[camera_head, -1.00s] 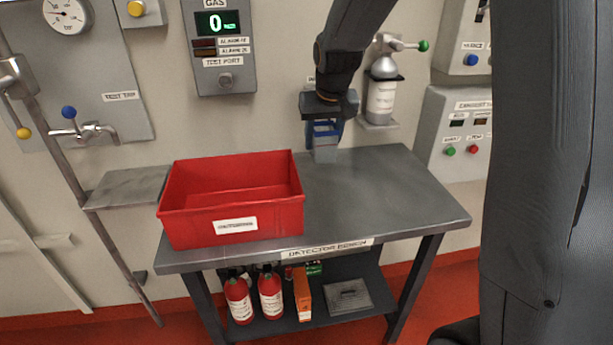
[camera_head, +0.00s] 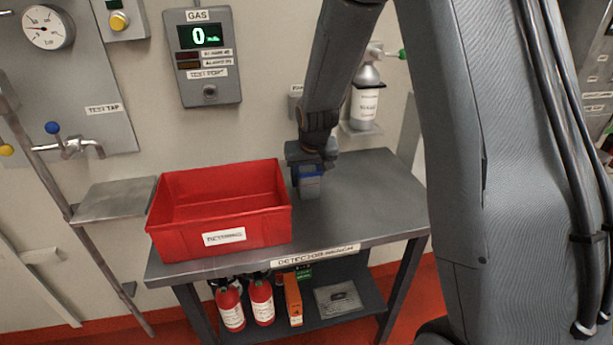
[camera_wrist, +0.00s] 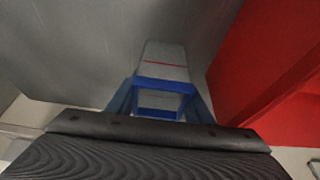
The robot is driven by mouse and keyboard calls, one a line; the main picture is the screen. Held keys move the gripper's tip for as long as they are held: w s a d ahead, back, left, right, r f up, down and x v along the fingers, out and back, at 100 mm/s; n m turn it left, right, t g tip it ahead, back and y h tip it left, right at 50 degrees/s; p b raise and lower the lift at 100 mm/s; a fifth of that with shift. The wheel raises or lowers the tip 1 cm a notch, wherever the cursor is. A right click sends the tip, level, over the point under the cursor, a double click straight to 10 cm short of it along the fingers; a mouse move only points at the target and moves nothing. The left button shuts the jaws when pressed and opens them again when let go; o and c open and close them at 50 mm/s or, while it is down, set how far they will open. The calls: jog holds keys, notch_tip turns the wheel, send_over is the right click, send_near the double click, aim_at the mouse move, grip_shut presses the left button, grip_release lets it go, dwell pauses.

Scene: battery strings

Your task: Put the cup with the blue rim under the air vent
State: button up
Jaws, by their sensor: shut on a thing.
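My gripper (camera_head: 308,169) is shut on the cup with the blue rim (camera_head: 310,188), just right of the red crate. The cup is grey and looks upright, with its rim up at the fingers. In the wrist view the cup (camera_wrist: 164,58) has a thin red line on its side, and the blue rim sits between my fingers (camera_wrist: 162,105). I cannot tell whether its base touches the bench. I cannot make out an air vent; my arm hides part of the wall.
The red crate (camera_head: 222,227) stands on the left of the grey detector bench (camera_head: 372,190); the bench's right side is clear. A gas meter (camera_head: 208,58), a test tap (camera_head: 75,147) and a gas bottle (camera_head: 366,100) are on the wall. Red extinguishers (camera_head: 230,306) stand on the lower shelf.

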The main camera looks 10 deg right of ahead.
jog(key=shift+f, duration=0.15)
jog(key=o, duration=1)
